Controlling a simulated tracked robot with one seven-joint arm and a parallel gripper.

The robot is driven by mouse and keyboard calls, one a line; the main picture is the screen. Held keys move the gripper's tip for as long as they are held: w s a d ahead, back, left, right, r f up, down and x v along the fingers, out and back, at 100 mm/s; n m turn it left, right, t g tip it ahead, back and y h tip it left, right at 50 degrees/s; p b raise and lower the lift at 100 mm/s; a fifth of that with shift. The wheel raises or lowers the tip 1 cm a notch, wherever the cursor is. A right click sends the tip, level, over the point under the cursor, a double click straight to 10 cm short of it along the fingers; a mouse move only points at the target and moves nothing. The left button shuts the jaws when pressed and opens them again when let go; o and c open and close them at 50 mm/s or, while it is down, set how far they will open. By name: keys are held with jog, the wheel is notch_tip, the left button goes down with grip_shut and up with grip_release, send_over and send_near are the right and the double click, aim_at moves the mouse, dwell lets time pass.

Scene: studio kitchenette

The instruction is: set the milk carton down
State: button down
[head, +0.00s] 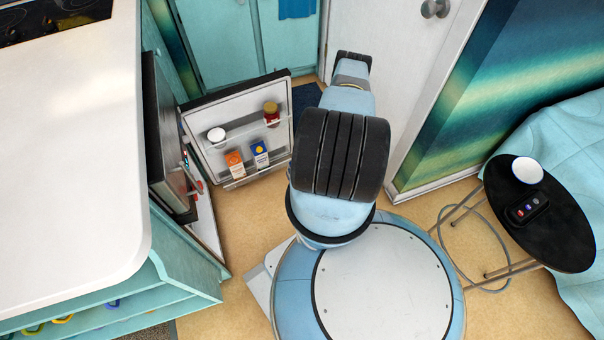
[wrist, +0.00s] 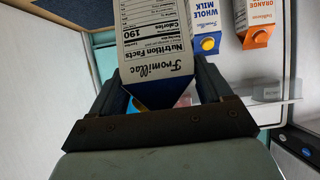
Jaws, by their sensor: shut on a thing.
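My gripper (wrist: 158,88) is shut on a milk carton (wrist: 158,55), with one finger on each side of its blue gable end. The carton's white side faces the wrist camera with a nutrition table and "Fromillac" lettering, upside down in the picture. Its far end runs out of the wrist view, so I cannot tell whether its base touches anything. In the head view my arm hides both the held carton and the gripper. A whole milk carton (wrist: 206,30) with a yellow cap stands beside it, apart from it; it also shows in the head view (head: 259,153).
The open fridge door (head: 208,101) has shelves holding an orange juice carton (head: 234,163), a red-lidded jar (head: 271,113) and a white-topped item (head: 216,134). A white counter (head: 70,150) lies left. A black round table (head: 555,236) stands right, beside the bed.

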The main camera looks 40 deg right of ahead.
jog(key=w+d, duration=0.3)
jog(key=w, duration=1.2)
jog(key=w+f+g, duration=0.3)
jog(key=w+f, duration=0.3)
jog(key=w, duration=0.1)
jog(key=shift+d+f+g+y, duration=0.15)
jog(key=shift+d+g+y, duration=0.15)
grip_release()
jog(key=shift+s, duration=0.1)
dwell(0.3)
jog(key=v, duration=1.1)
jog(key=shift+s+r, duration=0.3)
